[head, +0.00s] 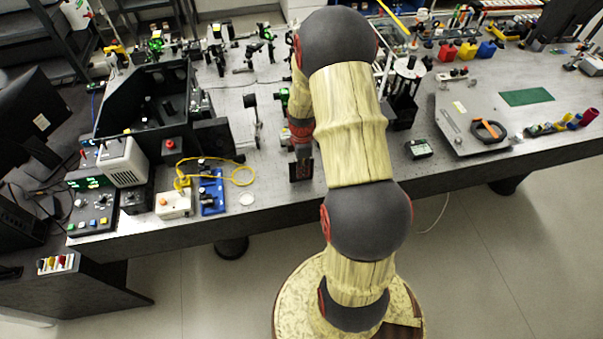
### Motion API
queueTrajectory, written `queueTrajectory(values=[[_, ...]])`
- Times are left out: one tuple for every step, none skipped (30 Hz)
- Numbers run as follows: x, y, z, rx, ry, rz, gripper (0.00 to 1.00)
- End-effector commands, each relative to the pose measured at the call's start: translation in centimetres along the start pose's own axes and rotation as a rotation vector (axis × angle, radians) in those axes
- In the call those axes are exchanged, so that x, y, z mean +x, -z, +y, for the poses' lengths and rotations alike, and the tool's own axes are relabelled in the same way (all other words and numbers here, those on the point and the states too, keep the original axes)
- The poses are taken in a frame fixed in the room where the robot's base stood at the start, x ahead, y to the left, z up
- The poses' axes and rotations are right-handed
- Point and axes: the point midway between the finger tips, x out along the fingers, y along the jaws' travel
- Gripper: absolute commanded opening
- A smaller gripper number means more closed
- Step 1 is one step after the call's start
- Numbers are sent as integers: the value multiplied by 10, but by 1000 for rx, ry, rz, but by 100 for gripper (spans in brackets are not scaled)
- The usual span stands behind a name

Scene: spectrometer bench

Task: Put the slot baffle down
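My arm reaches over the bench, and its wrist comes down left of the large upper link. My gripper (301,152) is at the low end of that wrist, over the front part of the bench, small and mostly dark. A dark, upright, flat plate (301,170) shows right at the gripper's end, near the bench's front edge. It may be the slot baffle, but I cannot tell for sure. The fingers are not distinct, so I cannot see whether they grip it. I also cannot tell whether the plate touches the bench top.
On the dark bench (270,190), a black open box (145,95) stands left, with a black panel (212,138) beside it. A blue mount (212,192) with yellow fibre lies front left. Lens mounts (252,105) stand behind the gripper. A grey board (470,115) lies right.

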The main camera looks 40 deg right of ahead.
Motion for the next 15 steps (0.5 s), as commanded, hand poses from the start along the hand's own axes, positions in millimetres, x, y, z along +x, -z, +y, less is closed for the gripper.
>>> queueTrajectory(values=[[-14,0,2,0,-5,0,23],[-20,0,2,0,-6,0,23],[-28,0,1,0,-5,0,23],[-34,0,1,0,-4,0,23],[-40,0,1,0,-4,0,23],[-48,0,1,0,-4,0,23],[-53,0,1,0,-4,0,23],[-57,0,1,0,-3,0,23],[-63,0,0,0,-3,0,23],[-67,0,1,0,-3,0,23],[-70,0,0,0,-2,0,23],[-74,0,0,0,-1,0,23],[-76,0,0,0,-1,0,23],[-78,0,0,0,-1,0,23],[-81,0,0,1,-3,0,23]])
